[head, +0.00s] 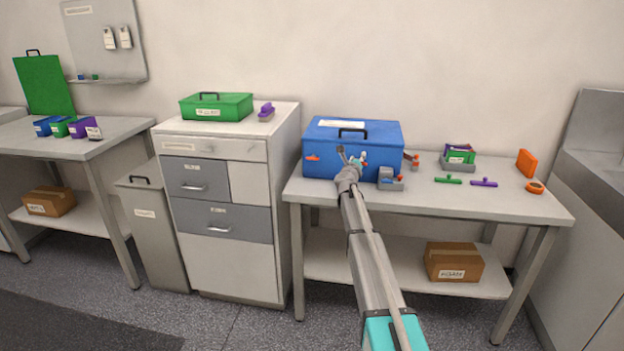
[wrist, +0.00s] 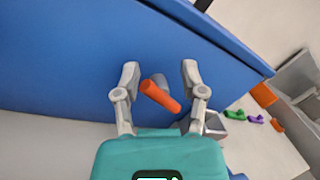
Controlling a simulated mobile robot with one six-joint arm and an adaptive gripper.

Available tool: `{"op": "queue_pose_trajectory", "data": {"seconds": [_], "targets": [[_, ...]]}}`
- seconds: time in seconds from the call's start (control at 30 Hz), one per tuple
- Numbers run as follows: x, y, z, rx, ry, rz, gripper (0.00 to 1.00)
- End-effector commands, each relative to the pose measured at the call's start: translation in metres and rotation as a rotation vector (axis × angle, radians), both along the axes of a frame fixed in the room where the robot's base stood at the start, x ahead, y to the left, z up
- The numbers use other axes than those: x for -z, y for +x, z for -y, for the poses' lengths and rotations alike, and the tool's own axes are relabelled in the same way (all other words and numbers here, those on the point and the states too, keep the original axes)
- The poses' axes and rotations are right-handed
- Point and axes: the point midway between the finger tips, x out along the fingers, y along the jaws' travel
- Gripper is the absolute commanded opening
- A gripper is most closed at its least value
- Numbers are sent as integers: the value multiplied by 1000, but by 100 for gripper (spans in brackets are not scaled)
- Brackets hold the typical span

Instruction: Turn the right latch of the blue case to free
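The blue case (head: 315,138) stands closed on the right-hand table, and its blue front fills the upper part of the wrist view (wrist: 60,60). Its right latch is an orange bar (wrist: 160,97) on a grey round base, lying diagonally from upper left to lower right in the wrist view. My gripper (wrist: 160,68) is open at the case front, one finger on each side of the latch, with a visible gap on both sides. In the head view my gripper (head: 352,153) partly hides this latch. The left latch (head: 313,158) is an orange bar lying roughly level.
Farther right on the table (head: 520,205) are a small bin (head: 458,160), a green handle (head: 447,180), a purple handle (head: 484,183) and orange pieces (head: 526,163). A drawer cabinet (head: 230,250) stands left.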

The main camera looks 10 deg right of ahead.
Motion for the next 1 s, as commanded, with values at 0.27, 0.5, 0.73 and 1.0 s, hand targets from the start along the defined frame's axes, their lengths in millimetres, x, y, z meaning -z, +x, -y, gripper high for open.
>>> {"op": "queue_pose_trajectory", "data": {"seconds": [0.27, 0.5, 0.73, 1.0], "targets": [[-6, -3, 8, 3, 314, 103, 52], [-6, -5, 14, 3, 561, 183, 52], [-4, -34, -2, 1, 564, 184, 52], [-4, -67, -20, 1, 562, 183, 52]]}}
